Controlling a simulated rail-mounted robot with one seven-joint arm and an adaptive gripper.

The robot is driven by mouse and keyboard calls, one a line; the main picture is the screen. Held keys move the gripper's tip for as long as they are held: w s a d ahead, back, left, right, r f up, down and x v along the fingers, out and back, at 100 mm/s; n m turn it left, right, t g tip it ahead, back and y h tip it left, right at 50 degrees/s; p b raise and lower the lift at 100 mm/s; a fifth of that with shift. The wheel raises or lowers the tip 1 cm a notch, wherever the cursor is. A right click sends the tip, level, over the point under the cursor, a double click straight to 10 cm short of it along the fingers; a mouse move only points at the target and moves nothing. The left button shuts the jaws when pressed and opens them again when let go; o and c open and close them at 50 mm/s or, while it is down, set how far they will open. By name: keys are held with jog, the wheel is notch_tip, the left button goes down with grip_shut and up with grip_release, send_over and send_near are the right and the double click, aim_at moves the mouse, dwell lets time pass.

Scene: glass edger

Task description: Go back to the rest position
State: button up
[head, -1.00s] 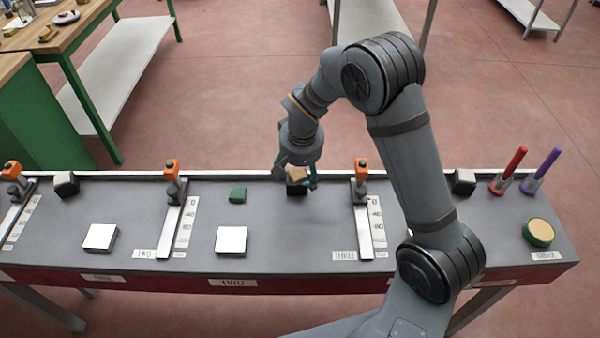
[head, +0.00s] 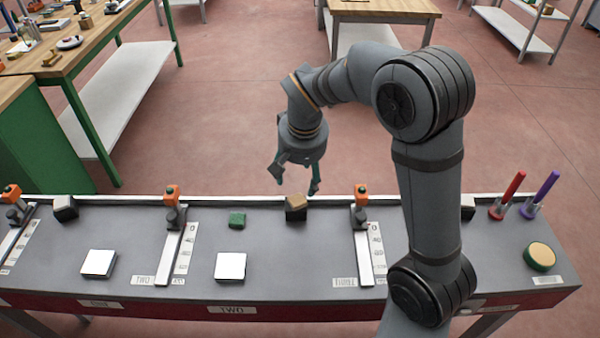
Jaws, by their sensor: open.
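My gripper (head: 296,182) hangs in the air above the back edge of the grey bench (head: 330,300), fingers spread and empty. Below it, apart from the fingertips, a tan block (head: 296,200) rests on a dark block (head: 297,215) near the bench's back edge. My arm rises from the right side of the bench and bends over to the left.
Rulers with orange-topped stops (head: 173,195) divide the bench. Two white square plates (head: 98,263) and a small green block (head: 237,219) lie left of centre. A red pen (head: 514,185), a purple pen (head: 546,184) and a round tan-topped pad (head: 540,256) are at right.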

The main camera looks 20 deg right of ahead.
aim_at(298, 200)
jog(key=shift+v, duration=0.85)
jog(key=x, duration=1.3)
jog(key=shift+s+f, duration=0.1)
jog(key=shift+f, duration=0.05)
jog(key=shift+f+b, duration=0.15)
jog(key=shift+b, duration=0.25)
jog(key=shift+r+p, duration=0.5)
jog(key=shift+p, duration=0.1)
jog(key=shift+f, duration=0.1)
